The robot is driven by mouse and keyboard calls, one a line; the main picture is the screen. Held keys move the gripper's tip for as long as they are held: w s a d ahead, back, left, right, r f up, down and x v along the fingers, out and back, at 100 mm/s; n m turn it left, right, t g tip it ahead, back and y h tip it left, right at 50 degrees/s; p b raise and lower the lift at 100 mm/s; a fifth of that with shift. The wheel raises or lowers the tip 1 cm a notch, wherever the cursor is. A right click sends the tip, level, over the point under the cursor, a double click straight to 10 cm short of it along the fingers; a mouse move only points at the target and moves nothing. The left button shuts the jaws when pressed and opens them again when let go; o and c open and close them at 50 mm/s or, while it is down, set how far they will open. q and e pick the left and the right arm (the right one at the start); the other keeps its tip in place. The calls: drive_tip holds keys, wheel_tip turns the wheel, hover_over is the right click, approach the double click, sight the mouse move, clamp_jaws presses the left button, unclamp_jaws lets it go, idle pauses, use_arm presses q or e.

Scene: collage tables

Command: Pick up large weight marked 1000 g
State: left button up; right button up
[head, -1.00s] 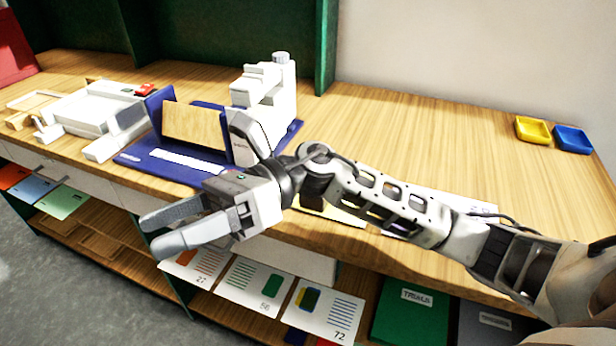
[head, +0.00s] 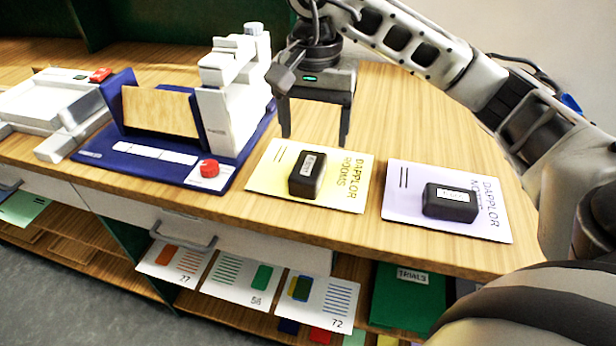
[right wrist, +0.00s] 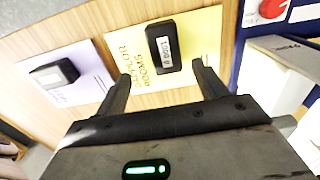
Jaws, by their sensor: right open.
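A black block-shaped weight (head: 306,176) with a white label lies on a yellow card (head: 346,190) on the wooden table. In the right wrist view this weight (right wrist: 173,57) shows a label that appears to read 1000 g. A second black weight (head: 451,204) lies on a lilac card (head: 400,190) to its right; it also shows in the right wrist view (right wrist: 54,75), its label too small to read. My right gripper (head: 315,141) is open and empty, its fingers pointing down just behind and above the weight on the yellow card. My left gripper is out of view.
A blue-based apparatus (head: 150,172) with a white column and red knob (head: 209,168) stands close left of the yellow card. A white device (head: 45,105) is farther left. Below are a drawer handle (head: 183,243) and a shelf with printed cards (head: 316,302).

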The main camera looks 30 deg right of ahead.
sight(308, 165)
wheel_tip(308, 165, down, 3)
drive_tip(key=shift+r, duration=0.2)
drive_tip(key=shift+w+a+f+p, duration=0.15)
drive_tip(key=shift+f+p, duration=0.2)
drive_tip(key=shift+f, duration=1.15)
drive_tip(key=shift+w+a+f+p, duration=0.15)
drive_tip(key=shift+f+p, duration=0.2)
drive_tip(key=shift+f, duration=1.1)
clamp_jaws()
drive_tip(key=shift+r, duration=0.15)
